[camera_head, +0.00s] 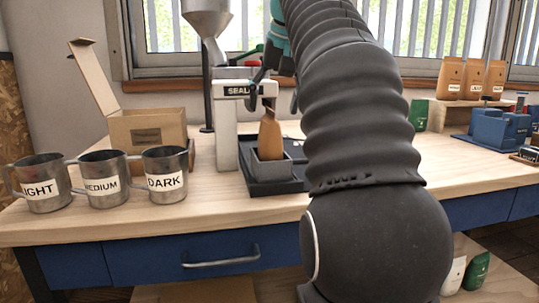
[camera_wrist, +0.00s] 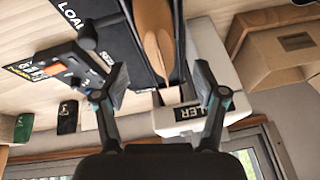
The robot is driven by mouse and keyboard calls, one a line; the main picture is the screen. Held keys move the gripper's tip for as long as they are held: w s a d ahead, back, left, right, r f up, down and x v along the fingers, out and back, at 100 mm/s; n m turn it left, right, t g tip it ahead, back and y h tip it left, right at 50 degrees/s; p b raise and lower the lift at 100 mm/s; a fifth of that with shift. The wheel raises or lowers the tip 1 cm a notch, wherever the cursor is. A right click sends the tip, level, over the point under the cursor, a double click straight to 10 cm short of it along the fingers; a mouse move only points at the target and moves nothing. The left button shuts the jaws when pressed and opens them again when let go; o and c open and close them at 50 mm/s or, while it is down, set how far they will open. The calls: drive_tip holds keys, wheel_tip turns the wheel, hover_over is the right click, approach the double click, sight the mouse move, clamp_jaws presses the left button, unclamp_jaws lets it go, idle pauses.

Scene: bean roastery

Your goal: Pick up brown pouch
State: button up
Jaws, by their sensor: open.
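The brown pouch (camera_head: 270,137) stands upright in a small grey holder (camera_head: 268,168) on a dark tray (camera_head: 285,182), in front of the white sealer (camera_head: 226,140). My gripper (camera_head: 266,97) is above the pouch, close to its top, and partly hidden by my arm. In the wrist view, my gripper (camera_wrist: 160,92) is open, with a finger to each side and nothing between the tips. There the pouch (camera_wrist: 158,38) lies ahead of the gap between the fingers, and the sealer (camera_wrist: 196,118) shows behind. The holder hides the pouch's lower part in the head view.
Metal mugs labelled LIGHT (camera_head: 43,184), MEDIUM (camera_head: 103,180) and DARK (camera_head: 165,174) stand at the left. An open cardboard box (camera_head: 148,130) is behind them. Brown bags (camera_head: 472,78) stand on a back-right riser, with a blue device (camera_head: 498,130) nearby. The right bench front is clear.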

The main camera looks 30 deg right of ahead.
sight(271, 116)
drive_tip(key=b+x, duration=0.1)
drive_tip(key=x, duration=0.3)
drive_tip(key=shift+w+d, duration=0.1)
drive_tip(key=shift+w, duration=0.05)
clamp_jaws()
drive_tip(key=shift+r, duration=0.1)
wheel_tip(271, 116, up, 8)
drive_tip(key=p, duration=0.5)
drive_tip(key=shift+w+r, duration=0.1)
drive_tip(key=shift+r, duration=0.85)
